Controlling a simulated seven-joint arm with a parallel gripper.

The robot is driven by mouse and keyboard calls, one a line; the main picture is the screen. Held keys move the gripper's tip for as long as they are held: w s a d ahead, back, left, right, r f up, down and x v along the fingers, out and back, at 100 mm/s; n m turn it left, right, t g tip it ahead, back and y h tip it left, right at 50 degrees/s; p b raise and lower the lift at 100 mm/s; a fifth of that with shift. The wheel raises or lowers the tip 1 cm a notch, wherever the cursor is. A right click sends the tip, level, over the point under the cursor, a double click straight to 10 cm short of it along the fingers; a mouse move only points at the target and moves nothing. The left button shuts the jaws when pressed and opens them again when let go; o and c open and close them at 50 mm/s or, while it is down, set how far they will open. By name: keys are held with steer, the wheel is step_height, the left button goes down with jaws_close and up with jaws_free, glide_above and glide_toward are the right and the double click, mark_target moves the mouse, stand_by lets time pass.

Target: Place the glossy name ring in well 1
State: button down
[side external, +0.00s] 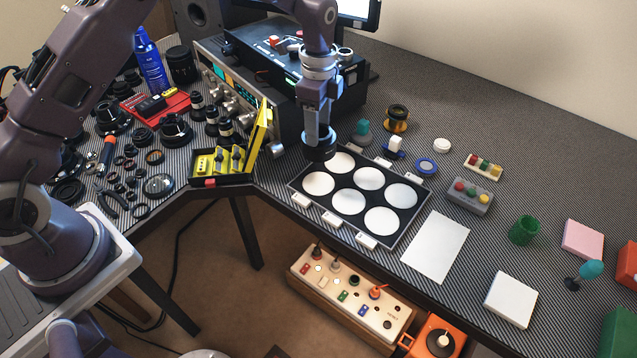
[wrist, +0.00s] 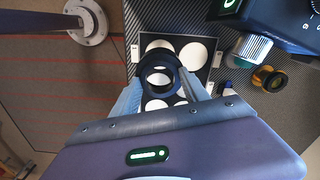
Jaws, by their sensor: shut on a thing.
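My gripper (side external: 319,140) is shut on a black ring (side external: 318,154), taken as the glossy name ring. It holds the ring over the far left end of a black tray (side external: 359,191) with several round white wells. In the wrist view the ring (wrist: 157,61) sits between the fingertips of my gripper (wrist: 158,84), and white wells show through and around it. The ring overlaps the edge of the wells at that end. I cannot tell its height above the tray. The small white tags (side external: 333,220) around the tray are too small to read, so I cannot tell which well is 1.
A black instrument box (side external: 276,88) stands close behind my gripper. A yellow open case (side external: 222,163) is to the left.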

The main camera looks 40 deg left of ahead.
step_height(320, 180, down, 12)
steer(key=shift+r, duration=0.25)
steer(key=shift+f, duration=0.1)
steer(key=c, duration=0.6)
jaws_free()
step_height(320, 180, up, 12)
steer(key=shift+r, duration=0.2)
